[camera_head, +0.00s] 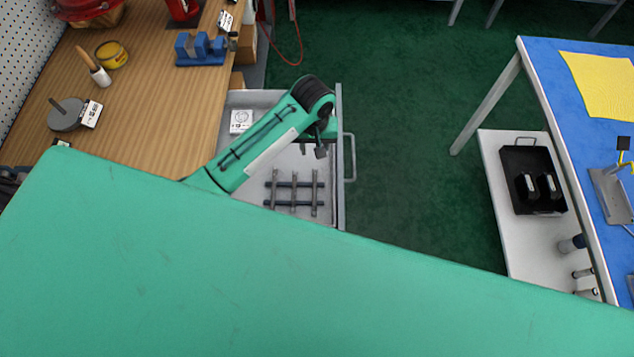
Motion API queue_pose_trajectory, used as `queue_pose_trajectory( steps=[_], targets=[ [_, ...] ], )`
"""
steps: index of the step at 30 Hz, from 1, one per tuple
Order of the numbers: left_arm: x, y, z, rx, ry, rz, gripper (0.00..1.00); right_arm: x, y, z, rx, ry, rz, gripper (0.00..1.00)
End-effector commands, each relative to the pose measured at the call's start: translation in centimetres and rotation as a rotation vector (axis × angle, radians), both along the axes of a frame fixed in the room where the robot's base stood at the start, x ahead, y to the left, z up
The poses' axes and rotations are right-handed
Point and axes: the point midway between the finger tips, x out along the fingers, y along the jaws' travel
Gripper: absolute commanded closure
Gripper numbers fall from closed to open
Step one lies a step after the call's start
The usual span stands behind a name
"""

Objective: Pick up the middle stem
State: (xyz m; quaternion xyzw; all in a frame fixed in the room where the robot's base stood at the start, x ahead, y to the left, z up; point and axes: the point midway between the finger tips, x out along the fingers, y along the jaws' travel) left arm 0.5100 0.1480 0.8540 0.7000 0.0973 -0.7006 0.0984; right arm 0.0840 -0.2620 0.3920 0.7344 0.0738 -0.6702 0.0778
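Three grey stems lie side by side across two dark bars in the open drawer (338,215). The middle stem (294,192) is between the left stem (274,190) and the right stem (314,192). My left gripper (312,150) hangs over the drawer, beyond the stems' far ends and slightly right of the middle one. Its fingers look apart with nothing between them, though they are small in view. It appears clear of the stems. My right gripper is not in view.
A white labelled card (241,121) lies in the drawer. The wooden workbench (150,120) on the left holds a blue vise (200,50). A blue-topped table (560,90) with a black tray (521,190) on its lower shelf stands right. Green floor lies between.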

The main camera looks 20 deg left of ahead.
Motion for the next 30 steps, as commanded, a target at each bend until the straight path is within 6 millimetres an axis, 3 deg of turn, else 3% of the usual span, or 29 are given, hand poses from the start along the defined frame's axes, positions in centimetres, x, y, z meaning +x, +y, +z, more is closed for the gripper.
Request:
queue_pose_trajectory(
  steps=[12,20,30],
  targets=[
    [0.0,0.0,-6.9,0.004,0.005,0.003,0.61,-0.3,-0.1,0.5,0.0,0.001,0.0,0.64],
    [-0.1,0.0,-8.9,0.003,0.004,0.003,0.61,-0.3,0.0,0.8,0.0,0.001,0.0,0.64],
    [-0.6,-0.3,-13.2,0.004,0.002,0.003,0.61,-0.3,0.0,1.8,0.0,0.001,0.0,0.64]
  ],
)
